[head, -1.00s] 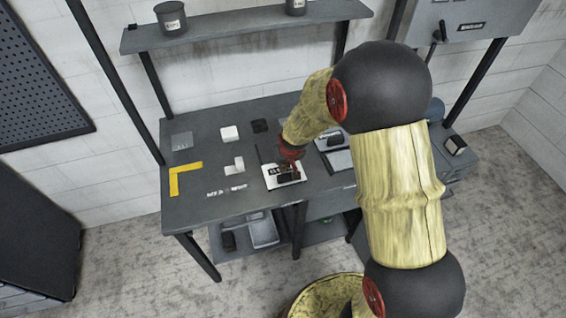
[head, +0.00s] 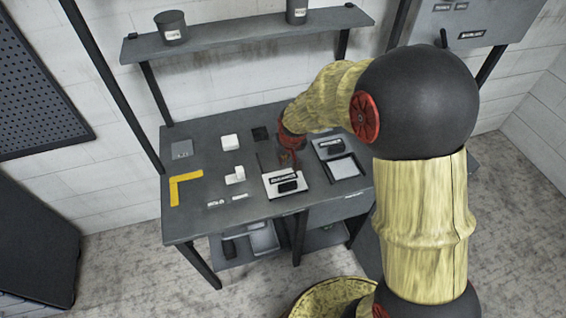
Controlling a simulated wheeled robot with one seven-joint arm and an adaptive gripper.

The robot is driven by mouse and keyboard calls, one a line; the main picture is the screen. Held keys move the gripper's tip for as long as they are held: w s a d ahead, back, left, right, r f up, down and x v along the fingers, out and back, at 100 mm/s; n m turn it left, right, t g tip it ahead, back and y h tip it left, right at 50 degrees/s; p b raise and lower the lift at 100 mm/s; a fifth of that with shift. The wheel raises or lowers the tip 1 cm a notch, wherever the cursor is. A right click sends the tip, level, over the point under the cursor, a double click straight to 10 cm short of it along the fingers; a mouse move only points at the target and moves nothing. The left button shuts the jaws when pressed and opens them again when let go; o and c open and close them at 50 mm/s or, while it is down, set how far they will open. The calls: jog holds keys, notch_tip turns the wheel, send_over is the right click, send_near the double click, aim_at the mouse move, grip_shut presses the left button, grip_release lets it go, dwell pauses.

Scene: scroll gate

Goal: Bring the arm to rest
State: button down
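My gripper (head: 286,160) is at the end of my bent yellow and black arm, above the dark workbench (head: 215,230). It is dark red, small and partly hidden by its own wrist, so its finger state is unclear. It hangs just behind a white-edged tray (head: 270,190) that holds a dark block (head: 288,186) and a dark label strip. Whether the gripper touches the tray cannot be told. The arm reaches in from the right and hides part of the bench's right side.
A yellow L-shaped marker (head: 185,178), a white block (head: 230,142), a stepped white piece (head: 236,176) and a second tray (head: 344,167) lie on the bench. A shelf (head: 245,33) with dark canisters is above it. The bench's front left is mostly clear.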

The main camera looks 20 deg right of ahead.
jog(key=shift+v, duration=0.9)
jog(key=shift+s, duration=0.15)
jog(key=s+f+g, duration=0.2)
jog(key=s, duration=0.3)
jog(key=s+r+t+b, duration=0.3)
jog(key=s+r, duration=1.7)
jog(key=s, duration=0.2)
jog(key=shift+d+r+t, duration=0.15)
jog(key=shift+r+t, duration=0.05)
jog(key=shift+t, duration=0.2)
jog(key=shift+d, duration=0.1)
